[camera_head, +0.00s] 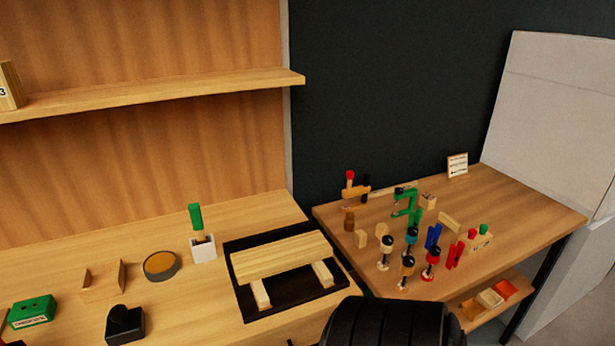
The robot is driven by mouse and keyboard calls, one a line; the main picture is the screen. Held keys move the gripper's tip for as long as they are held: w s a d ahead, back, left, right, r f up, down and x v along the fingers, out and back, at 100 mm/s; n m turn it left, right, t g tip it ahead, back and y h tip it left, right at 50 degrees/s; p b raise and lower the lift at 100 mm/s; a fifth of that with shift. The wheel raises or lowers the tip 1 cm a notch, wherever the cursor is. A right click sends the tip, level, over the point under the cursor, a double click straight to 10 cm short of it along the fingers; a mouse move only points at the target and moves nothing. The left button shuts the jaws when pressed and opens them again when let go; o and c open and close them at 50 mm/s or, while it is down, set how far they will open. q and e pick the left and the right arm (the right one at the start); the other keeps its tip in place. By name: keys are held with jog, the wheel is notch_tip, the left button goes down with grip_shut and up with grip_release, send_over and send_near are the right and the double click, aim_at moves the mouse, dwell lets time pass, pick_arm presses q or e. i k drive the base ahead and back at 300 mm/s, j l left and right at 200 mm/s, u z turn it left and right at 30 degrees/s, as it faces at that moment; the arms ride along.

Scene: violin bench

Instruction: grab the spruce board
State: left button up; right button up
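A pale, long wooden board (280,255), which looks like the spruce board, lies across the black mat (258,302) on the left bench. It seems to rest on two short pale wooden blocks, the left block (261,293) and the right block (323,273), which stick out below its front edge. Nothing holds the board. Neither gripper shows in the head view; a black rounded part at the bottom, right of the mat, is probably mine, with no fingertips visible.
A white holder (203,248) with a green-handled tool, a round tin (161,265), a black block (125,325) and a green box (32,312) stand left of the mat. The right table (520,205) carries several clamps and small blocks. A shelf (160,93) overhangs the left bench.

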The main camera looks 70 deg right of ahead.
aim_at(249, 265)
jog(key=l+z, duration=0.2)
jog(key=z, duration=1.85)
